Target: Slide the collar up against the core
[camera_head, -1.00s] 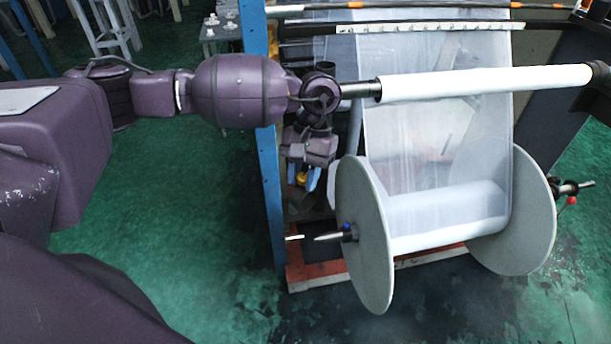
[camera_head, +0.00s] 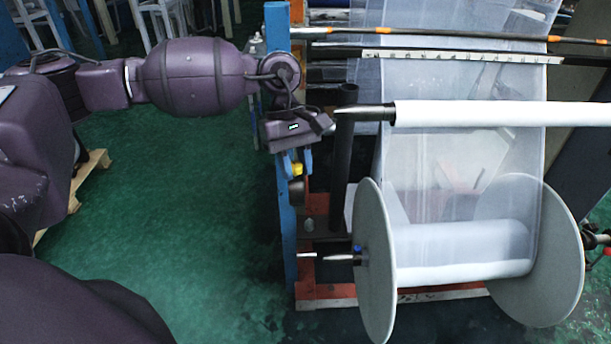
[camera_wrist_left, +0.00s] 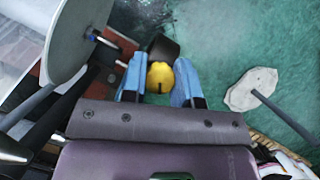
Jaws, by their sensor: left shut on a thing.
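The core (camera_head: 490,114) is the long white tube on the upper dark shaft (camera_head: 375,113). The shaft's bare, tapered left end sticks out of the core, with no collar on it. My left gripper (camera_head: 295,168) points down, left of and below the shaft tip. Its blue fingers are shut on the collar, a black ring (camera_head: 297,190) with a yellow knob (camera_head: 297,169). In the left wrist view the yellow knob (camera_wrist_left: 160,76) lies between the fingers, and the black ring (camera_wrist_left: 163,47) shows beyond it. The collar is apart from the shaft and core. My right gripper is not in view.
A blue post (camera_head: 280,130) stands close behind the gripper. A dark upright (camera_head: 341,165) stands near the shaft tip. Below the core is a film reel with grey discs (camera_head: 374,270) and a protruding spindle (camera_head: 340,257). Green floor at left is open.

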